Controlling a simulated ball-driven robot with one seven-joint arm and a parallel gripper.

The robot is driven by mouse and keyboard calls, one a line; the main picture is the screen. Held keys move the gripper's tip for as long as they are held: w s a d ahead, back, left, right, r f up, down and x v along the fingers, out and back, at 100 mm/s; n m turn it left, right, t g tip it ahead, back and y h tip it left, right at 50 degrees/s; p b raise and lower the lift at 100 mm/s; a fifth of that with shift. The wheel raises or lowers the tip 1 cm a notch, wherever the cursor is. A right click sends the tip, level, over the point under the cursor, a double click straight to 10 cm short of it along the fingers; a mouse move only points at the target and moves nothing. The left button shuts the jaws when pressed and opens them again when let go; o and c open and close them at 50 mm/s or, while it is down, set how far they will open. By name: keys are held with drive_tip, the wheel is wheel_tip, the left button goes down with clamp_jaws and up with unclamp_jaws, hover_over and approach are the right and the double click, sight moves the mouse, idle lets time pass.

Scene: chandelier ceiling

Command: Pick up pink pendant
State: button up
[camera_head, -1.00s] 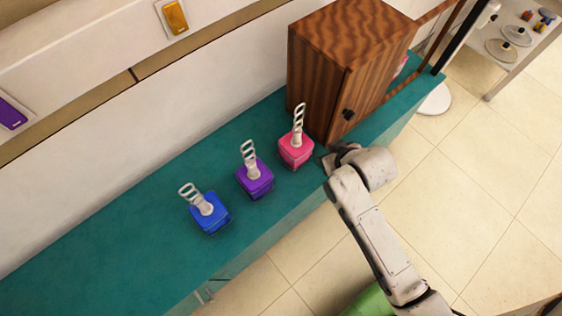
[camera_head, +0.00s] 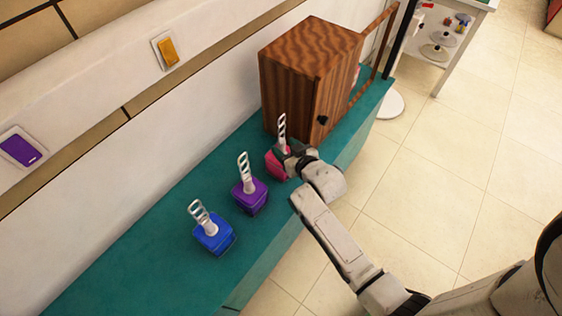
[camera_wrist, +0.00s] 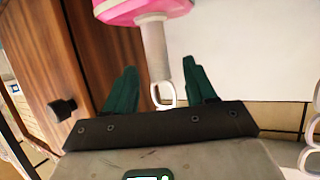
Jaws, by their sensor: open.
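The pink pendant (camera_head: 277,161) stands on the teal counter (camera_head: 140,245), with a pink block base and a white stem with a ladder-like handle on top. My gripper (camera_head: 287,157) is beside it and partly covers it in the head view. In the wrist view, the pink base (camera_wrist: 140,8) is at the top edge and the white stem reaches down between the two open green fingers (camera_wrist: 158,90). The fingers look apart from the stem. A purple pendant (camera_head: 250,196) and a blue pendant (camera_head: 213,236) stand in a row to the left.
A brown wooden cabinet (camera_head: 305,75) with a dark knob stands close behind the pink pendant; its side also fills the left of the wrist view. A white wall with purple and orange switch plates runs behind the counter. Tiled floor lies open on the right.

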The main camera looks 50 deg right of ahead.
drive_tip(key=shift+f+x, duration=0.25)
drive_tip(key=shift+x, duration=2.45)
drive_tip(key=shift+s, duration=0.15)
drive_tip(key=shift+c, duration=0.4)
clamp_jaws()
drive_tip(key=shift+r, duration=0.1)
